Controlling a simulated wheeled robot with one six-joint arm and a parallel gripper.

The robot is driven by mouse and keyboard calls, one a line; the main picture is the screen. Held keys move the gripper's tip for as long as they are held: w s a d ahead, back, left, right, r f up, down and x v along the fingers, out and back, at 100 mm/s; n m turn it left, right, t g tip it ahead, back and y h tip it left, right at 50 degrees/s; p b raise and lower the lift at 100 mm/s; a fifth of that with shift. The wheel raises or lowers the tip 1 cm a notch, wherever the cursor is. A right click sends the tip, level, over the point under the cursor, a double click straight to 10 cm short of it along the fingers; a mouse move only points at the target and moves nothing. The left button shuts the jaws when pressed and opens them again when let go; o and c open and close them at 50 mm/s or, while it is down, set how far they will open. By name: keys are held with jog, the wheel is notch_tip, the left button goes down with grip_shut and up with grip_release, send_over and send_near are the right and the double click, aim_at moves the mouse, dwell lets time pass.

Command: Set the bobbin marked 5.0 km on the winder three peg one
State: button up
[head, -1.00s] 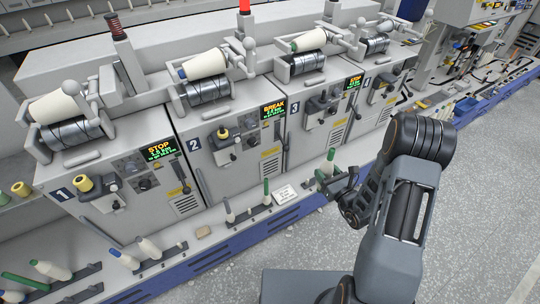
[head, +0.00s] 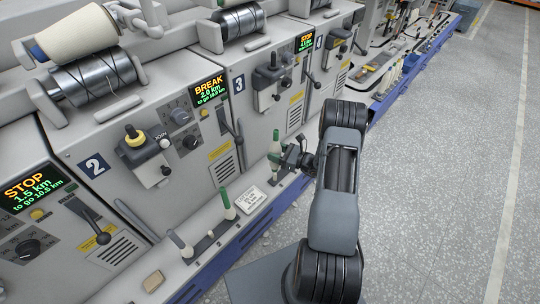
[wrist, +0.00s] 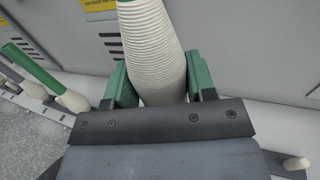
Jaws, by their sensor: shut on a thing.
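My gripper (head: 276,159) is shut on a cream bobbin with a green top (head: 275,146), in front of winder three's lower panel. In the wrist view the ribbed cream bobbin (wrist: 155,50) stands between the green jaws (wrist: 160,88); its lower end is hidden behind the gripper. I cannot read a length mark on it. Winder three, with its number plate (head: 238,83), is right of winder two. A short pale peg (wrist: 296,163) shows at the lower right of the wrist view.
The ledge holds a bobbin with a tall green tube (head: 226,205), a grey-tipped bobbin (head: 180,243), a white card (head: 251,198) and a tan block (head: 153,281). Winder two's plate (head: 94,165) is at the left. The speckled floor (head: 440,190) on the right is clear.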

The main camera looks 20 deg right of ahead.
jog(key=shift+w+d+f+b, duration=0.25)
jog(key=shift+d+f+b, duration=0.1)
jog(key=shift+f, duration=0.4)
jog(key=shift+a+f+b, duration=0.15)
jog(key=shift+f+b, duration=0.35)
jog(key=shift+f, duration=0.2)
jog(key=shift+a+f+b, duration=0.15)
jog(key=shift+f+b, duration=0.35)
jog(key=shift+f, duration=0.2)
jog(key=shift+f+b, duration=0.9)
jog(key=shift+f, duration=0.4)
jog(key=shift+d+f+b, duration=0.15)
jog(key=shift+f+b, duration=0.5)
jog(key=shift+b, duration=0.05)
jog(key=o, duration=0.7)
jog(key=shift+c, duration=0.2)
jog(key=v, duration=1.1)
jog(key=shift+w+d, duration=0.1)
